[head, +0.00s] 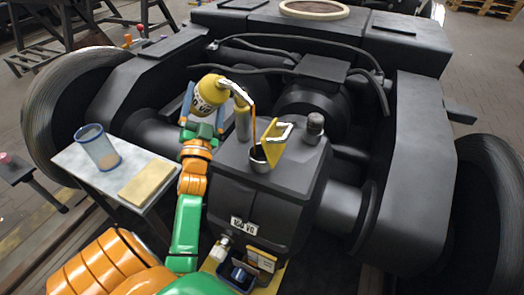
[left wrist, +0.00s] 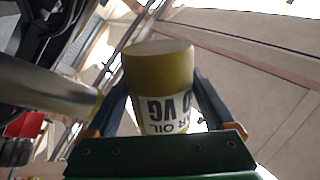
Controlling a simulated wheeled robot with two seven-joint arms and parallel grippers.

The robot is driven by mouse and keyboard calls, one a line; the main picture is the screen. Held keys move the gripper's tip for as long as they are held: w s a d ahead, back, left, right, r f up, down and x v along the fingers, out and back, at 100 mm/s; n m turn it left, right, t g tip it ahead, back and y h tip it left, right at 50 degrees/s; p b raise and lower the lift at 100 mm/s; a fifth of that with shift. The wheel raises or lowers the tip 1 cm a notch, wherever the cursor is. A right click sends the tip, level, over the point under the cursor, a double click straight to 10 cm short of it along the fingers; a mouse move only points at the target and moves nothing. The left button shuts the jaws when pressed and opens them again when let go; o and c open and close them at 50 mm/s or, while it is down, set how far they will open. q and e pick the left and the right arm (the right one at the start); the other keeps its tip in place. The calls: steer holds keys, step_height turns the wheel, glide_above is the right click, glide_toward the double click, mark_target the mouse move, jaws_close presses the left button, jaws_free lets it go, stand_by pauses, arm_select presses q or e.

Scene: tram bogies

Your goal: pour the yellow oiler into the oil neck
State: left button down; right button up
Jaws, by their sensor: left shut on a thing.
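The yellow oiler (head: 208,94) is tilted over the dark gearbox, its pale spout pointing right. My left gripper (head: 204,113) is shut around its body. A thin brown stream falls from the spout tip into the oil neck (head: 261,164), a short metal cup on top of the gearbox. The oil level inside the neck cannot be made out. A yellow flap (head: 274,140) with a white handle stands open beside the neck. In the left wrist view the oiler (left wrist: 160,72) sits between both fingers, its label partly hidden by my gripper (left wrist: 157,105). My right gripper is not in view.
A small side table (head: 75,161) at left holds a clear, blue-rimmed cup (head: 98,148) and a tan pad (head: 148,184). A dark capped fitting (head: 315,124) stands right of the neck. A bin (head: 240,277) with small items sits below the gearbox's labelled front. Hoses and frame beams surround it.

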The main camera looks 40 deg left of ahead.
arm_select(q)
steer(key=shift+r, duration=0.15)
steer(key=shift+r+m, duration=0.15)
steer(key=shift+m, duration=0.25)
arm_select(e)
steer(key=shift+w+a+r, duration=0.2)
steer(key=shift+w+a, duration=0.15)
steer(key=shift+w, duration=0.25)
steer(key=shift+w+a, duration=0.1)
arm_select(q)
steer(key=shift+t+b, duration=0.3)
steer(key=shift+a+r, duration=0.1)
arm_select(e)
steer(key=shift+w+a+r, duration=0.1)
arm_select(q)
steer(key=shift+m, duration=0.3)
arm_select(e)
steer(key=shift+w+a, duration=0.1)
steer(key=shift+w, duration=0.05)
arm_select(q)
steer(key=shift+r, duration=0.1)
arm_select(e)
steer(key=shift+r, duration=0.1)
arm_select(q)
steer(key=shift+t+h, duration=0.3)
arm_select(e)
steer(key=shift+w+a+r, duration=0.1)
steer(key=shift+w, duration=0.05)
